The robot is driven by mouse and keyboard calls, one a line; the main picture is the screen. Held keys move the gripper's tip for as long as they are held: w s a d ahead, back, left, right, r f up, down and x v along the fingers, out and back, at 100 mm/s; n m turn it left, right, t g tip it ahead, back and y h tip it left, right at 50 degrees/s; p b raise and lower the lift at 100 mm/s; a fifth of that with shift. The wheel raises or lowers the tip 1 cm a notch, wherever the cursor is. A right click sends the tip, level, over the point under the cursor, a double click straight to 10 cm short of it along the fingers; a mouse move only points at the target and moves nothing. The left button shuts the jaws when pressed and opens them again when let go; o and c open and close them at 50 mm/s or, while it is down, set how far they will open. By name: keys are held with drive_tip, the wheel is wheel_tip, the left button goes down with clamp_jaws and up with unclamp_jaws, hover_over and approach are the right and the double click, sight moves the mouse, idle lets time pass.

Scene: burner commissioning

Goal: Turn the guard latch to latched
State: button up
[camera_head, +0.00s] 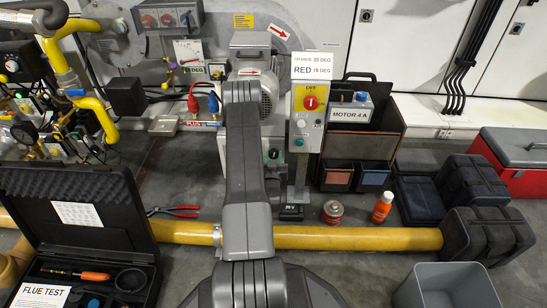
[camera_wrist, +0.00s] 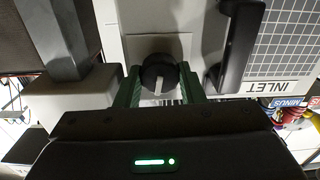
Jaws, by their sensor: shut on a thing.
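In the wrist view a round black knob (camera_wrist: 158,72) with a white pointer mark sits on a light grey panel. It appears to be the guard latch. The white mark points down in the picture, toward my gripper. The green fingers of my gripper (camera_wrist: 159,86) stand on either side of the knob and are shut on it. No word for the latch's positions can be read.
In the wrist view a black bar handle (camera_wrist: 240,45) stands close right of the knob, beside a grid panel marked INLET (camera_wrist: 288,87). A grey post (camera_wrist: 50,38) is at left. In the head view a switch box (camera_head: 308,103) stands right of my arm; a yellow pipe (camera_head: 350,238) crosses the floor.

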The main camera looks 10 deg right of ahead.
drive_tip(key=m, duration=0.4)
drive_tip(key=shift+m, duration=0.3)
drive_tip(key=m, duration=0.3)
drive_tip(key=shift+m, duration=0.3)
drive_tip(key=m, duration=0.4)
drive_tip(key=shift+f, duration=0.1)
drive_tip(key=shift+m, duration=2.1)
drive_tip(key=o, duration=1)
